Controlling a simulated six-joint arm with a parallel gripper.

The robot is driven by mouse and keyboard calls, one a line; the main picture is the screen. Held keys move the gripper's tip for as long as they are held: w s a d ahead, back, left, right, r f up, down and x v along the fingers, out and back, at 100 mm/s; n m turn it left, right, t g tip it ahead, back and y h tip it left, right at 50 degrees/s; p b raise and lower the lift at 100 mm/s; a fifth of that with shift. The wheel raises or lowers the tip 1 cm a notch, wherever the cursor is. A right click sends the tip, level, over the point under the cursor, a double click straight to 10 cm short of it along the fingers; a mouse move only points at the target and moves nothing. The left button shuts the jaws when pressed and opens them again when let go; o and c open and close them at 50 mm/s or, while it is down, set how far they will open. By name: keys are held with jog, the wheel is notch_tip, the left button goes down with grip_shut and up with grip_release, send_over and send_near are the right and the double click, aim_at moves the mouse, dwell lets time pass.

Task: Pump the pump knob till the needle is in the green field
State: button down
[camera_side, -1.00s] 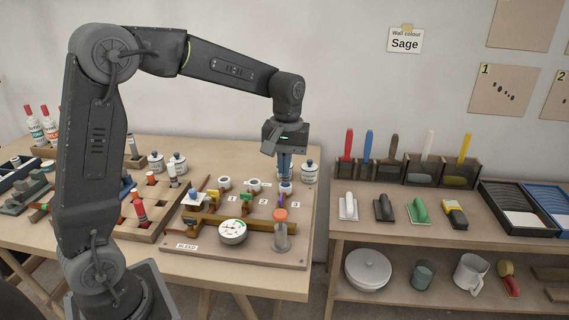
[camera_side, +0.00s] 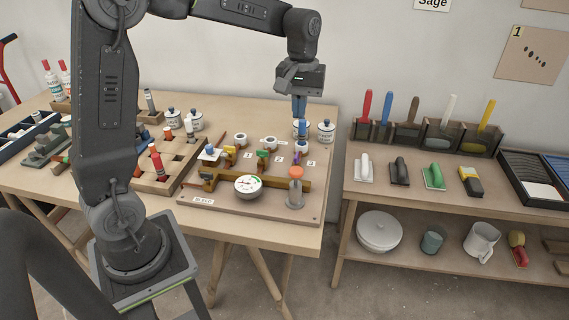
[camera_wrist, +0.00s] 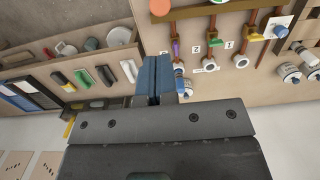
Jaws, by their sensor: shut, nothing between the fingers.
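The pump knob (camera_side: 296,173) is an orange-red cap on a grey cylinder at the board's front right. It also shows at the top edge of the wrist view (camera_wrist: 160,6). The round white gauge (camera_side: 248,187) lies left of the pump, with some green on its dial; its needle is too small to read. My gripper (camera_side: 300,117) has blue fingers, shut and empty, pointing down above the back right of the board. It is behind the knob and higher, apart from it. In the wrist view the closed fingers (camera_wrist: 154,82) are below the knob.
Several small white cups and coloured valves numbered 1 to 3 (camera_side: 311,163) stand on the board (camera_side: 250,215) behind the knob. Lidded jars (camera_side: 326,131) are at the back. A shelf (camera_side: 400,205) with tools stands to the right. Space above the knob is clear.

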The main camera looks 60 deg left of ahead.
aim_at(296, 169)
jog(key=shift+f, duration=0.1)
jog(key=f, duration=1.4)
jog(key=shift+s+d, duration=0.25)
jog(key=shift+s, duration=0.05)
jog(key=shift+f, duration=1.55)
jog(key=shift+s, duration=0.1)
notch_tip(296, 169, up, 14)
jog(key=shift+w+a+r, duration=0.2)
jog(key=shift+w+a, duration=0.05)
jog(key=shift+w, duration=0.2)
